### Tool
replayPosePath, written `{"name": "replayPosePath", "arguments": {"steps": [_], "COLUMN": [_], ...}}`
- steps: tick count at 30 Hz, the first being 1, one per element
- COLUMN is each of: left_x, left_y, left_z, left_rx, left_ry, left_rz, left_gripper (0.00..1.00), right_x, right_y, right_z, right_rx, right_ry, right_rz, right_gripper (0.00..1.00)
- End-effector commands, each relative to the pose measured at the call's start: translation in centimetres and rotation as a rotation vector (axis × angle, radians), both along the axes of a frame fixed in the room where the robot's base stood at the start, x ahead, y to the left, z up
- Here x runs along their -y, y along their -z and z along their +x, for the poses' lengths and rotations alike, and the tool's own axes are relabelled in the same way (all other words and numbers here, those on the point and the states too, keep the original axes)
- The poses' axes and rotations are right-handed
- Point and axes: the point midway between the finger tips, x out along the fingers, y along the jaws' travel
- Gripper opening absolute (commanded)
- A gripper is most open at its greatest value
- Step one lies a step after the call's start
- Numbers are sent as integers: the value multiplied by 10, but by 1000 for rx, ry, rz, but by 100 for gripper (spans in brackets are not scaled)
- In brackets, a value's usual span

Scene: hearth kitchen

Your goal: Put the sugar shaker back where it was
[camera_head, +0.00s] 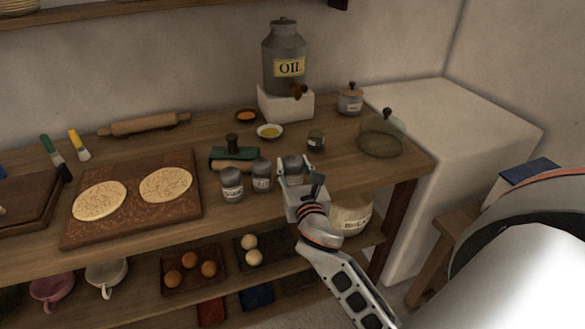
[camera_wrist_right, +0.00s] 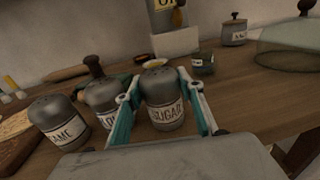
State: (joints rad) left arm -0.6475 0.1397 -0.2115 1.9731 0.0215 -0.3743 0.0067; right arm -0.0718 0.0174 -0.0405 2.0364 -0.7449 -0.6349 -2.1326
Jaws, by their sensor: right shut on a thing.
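The sugar shaker (camera_wrist_right: 165,112), grey with a domed lid and a SUGAR label, is between the fingers of my right gripper (camera_wrist_right: 160,92), which is shut on it. In the head view the shaker (camera_head: 293,162) is upright at the right end of a row of shakers, partly hidden by my right gripper (camera_head: 296,176). I cannot tell whether its base touches the table. Two similar shakers stand to its left, a nearer one (camera_head: 232,186) and a middle one (camera_head: 262,176). My left gripper is not in view.
The wooden table (camera_head: 340,170) has some bare room right of the shaker. Behind it are a small jar (camera_head: 316,141), a yellow bowl (camera_head: 269,131) and the oil urn (camera_head: 285,60) on a white block. A glass dome (camera_head: 381,138) stands to the right, a dough board (camera_head: 130,222) to the left.

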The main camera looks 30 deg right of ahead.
Motion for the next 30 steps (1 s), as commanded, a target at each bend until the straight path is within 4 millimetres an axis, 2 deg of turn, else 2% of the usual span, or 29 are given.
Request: {"name": "replayPosePath", "arguments": {"steps": [4, 10, 11, 12, 24, 30], "left_x": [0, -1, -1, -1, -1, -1], "left_y": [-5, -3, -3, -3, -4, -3], "left_z": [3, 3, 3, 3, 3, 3], "left_rx": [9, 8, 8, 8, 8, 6], "left_ry": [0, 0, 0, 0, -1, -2], "left_rz": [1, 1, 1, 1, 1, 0], "left_gripper": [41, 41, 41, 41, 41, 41], "right_x": [0, 0, 0, 0, 0, -12], "right_y": [-3, 1, 2, 1, -5, -1], "right_z": [0, 0, 0, 0, 0, -30], "right_rx": [4, 2, 2, 2, 4, 0], "right_ry": [0, 0, 0, 0, -1, -2], "right_rz": [-1, -2, -2, -2, 1, 0], "right_gripper": [13, 13, 40, 44, 44, 44]}}
